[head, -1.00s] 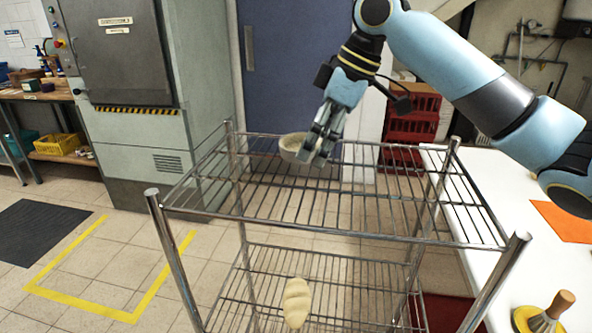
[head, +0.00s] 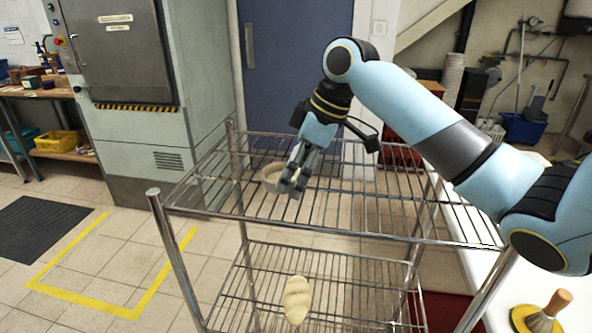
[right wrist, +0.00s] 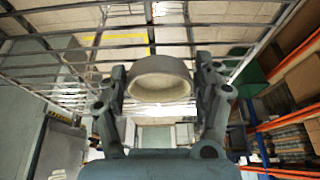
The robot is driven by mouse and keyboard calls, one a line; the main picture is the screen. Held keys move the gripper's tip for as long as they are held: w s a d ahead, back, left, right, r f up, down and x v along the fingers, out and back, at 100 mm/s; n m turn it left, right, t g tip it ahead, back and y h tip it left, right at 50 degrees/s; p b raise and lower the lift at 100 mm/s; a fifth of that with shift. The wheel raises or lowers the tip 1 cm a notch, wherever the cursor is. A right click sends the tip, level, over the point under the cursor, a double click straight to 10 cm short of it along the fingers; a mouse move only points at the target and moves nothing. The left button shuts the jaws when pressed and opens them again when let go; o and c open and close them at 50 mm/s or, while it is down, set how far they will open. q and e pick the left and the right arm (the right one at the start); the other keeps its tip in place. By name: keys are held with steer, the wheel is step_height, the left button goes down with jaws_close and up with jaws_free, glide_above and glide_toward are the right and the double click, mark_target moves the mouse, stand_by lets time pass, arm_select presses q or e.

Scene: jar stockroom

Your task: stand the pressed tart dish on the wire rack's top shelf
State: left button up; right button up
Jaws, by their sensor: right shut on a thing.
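The tart dish (head: 272,177) is a small round pale dish. My right gripper (head: 297,187) is shut on it, over the back left part of the wire rack's top shelf (head: 345,212). In the right wrist view the dish (right wrist: 160,86) sits between the two fingers of the right gripper (right wrist: 160,92), with the shelf's wires beyond it. I cannot tell whether the dish touches the wires. The gripper hides part of the dish in the head view. My left gripper is in neither view.
The top shelf is otherwise bare. A pale loaf-like piece (head: 297,299) lies on the lower shelf. A white table (head: 530,290) with a wooden-handled tool (head: 541,316) stands at the right. A grey cabinet (head: 140,150) stands behind at the left.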

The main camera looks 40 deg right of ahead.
steer(key=shift+s+f, duration=0.1)
steer(key=shift+f, duration=0.1)
steer(key=o, duration=1.2)
steer(key=shift+f, duration=0.1)
steer(key=shift+r, duration=0.35)
steer(key=v, duration=1.2)
steer(key=shift+r+b, duration=0.1)
steer(key=shift+b, duration=0.3)
